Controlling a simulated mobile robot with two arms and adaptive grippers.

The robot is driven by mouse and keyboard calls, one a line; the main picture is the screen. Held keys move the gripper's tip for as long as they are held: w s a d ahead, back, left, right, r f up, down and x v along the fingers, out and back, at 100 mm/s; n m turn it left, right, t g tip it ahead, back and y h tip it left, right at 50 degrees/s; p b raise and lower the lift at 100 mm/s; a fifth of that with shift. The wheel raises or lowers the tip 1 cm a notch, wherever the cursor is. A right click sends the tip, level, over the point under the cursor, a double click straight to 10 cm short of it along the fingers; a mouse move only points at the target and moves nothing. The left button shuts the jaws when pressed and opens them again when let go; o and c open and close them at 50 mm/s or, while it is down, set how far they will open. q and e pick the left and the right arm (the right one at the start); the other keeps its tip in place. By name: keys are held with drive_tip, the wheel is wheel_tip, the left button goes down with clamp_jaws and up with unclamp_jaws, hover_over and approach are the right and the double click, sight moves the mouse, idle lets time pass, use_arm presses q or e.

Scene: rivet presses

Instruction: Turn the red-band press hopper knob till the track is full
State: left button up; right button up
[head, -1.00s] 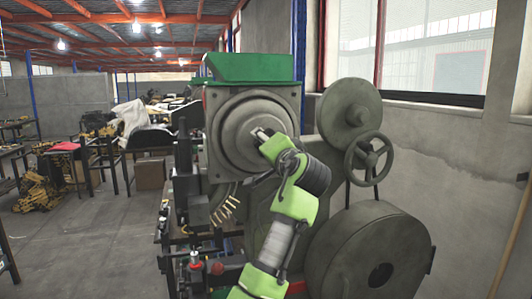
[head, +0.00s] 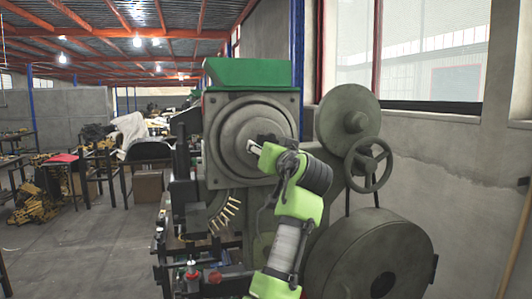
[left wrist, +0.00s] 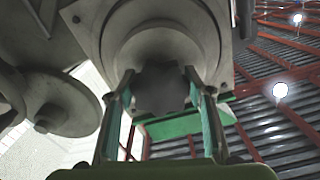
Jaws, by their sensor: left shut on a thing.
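The press (head: 225,195) is grey-green, with a green hopper top (head: 250,72) above a round stepped housing (head: 232,140). My left gripper (head: 256,148) reaches the middle of this housing. In the left wrist view, its fingers (left wrist: 163,95) are shut on a dark lobed knob (left wrist: 160,90), one on each side. The knob is mostly hidden by the gripper in the head view. Brass rivets (head: 226,210) line the curved track below the housing; its lower end is hard to make out. No red band is clearly visible. My right gripper is out of view.
A handwheel (head: 368,164) and a large flywheel (head: 370,262) stand close to the right of my arm. Small red-topped parts (head: 191,266) are at the lower front. Worktables (head: 95,165) and open floor lie to the left.

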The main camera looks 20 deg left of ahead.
use_arm(q)
drive_tip(key=shift+f, duration=0.2)
drive_tip(key=o, duration=1.1)
drive_tip(key=shift+o, duration=0.2)
drive_tip(key=shift+r, duration=0.2)
wheel_tip(320, 180, up, 10)
drive_tip(key=shift+f, duration=0.15)
